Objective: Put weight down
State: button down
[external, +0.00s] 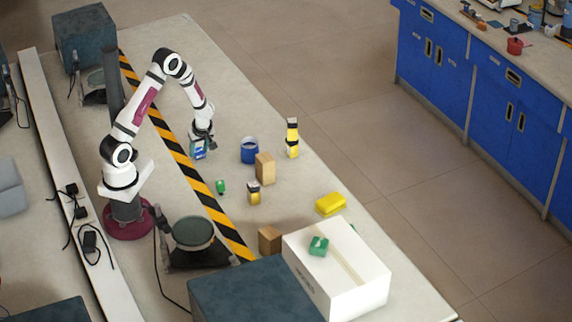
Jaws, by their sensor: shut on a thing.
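My gripper (204,134) points down over the table, left of the blue cup. It is shut on a small blue-and-white item (198,149). I cannot tell whether this item is the weight, or whether its underside touches the table. The fingertips are small and partly hidden. No other thing in view is clearly a weight.
The blue cup (249,151), a tan block (265,169) and a yellow-black bottle (292,138) stand to the right. A green item (220,187) and a smaller yellow-black item (254,194) stand nearer. A white box (337,269) is at the front.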

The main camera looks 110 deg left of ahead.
jog(key=shift+c, duration=1.7)
grip_release()
jog(key=shift+f, duration=0.1)
jog(key=w+d+r+m, duration=0.3)
jog(key=w+d+r, duration=0.15)
jog(key=r, duration=0.35)
jog(key=w+d+r+m, duration=0.35)
jog(key=d+r, duration=0.25)
jog(key=r, duration=0.2)
jog(key=d+r+m+t, duration=0.1)
jog(key=d+r+m, duration=0.1)
jog(key=d+m, duration=0.7)
jog(key=d+r+m+t, duration=0.1)
jog(key=d+r+m, duration=0.2)
jog(key=d+m, duration=0.7)
jog(key=shift+s+d+r+t+h, duration=0.15)
jog(key=shift+s+d+t+h, duration=0.15)
jog(key=shift+o, duration=0.5)
jog(key=s+d+m, duration=0.3)
jog(key=d+m, duration=0.2)
jog(key=m, duration=0.2)
jog(key=shift+s+h, duration=0.25)
jog(key=shift+h, duration=0.15)
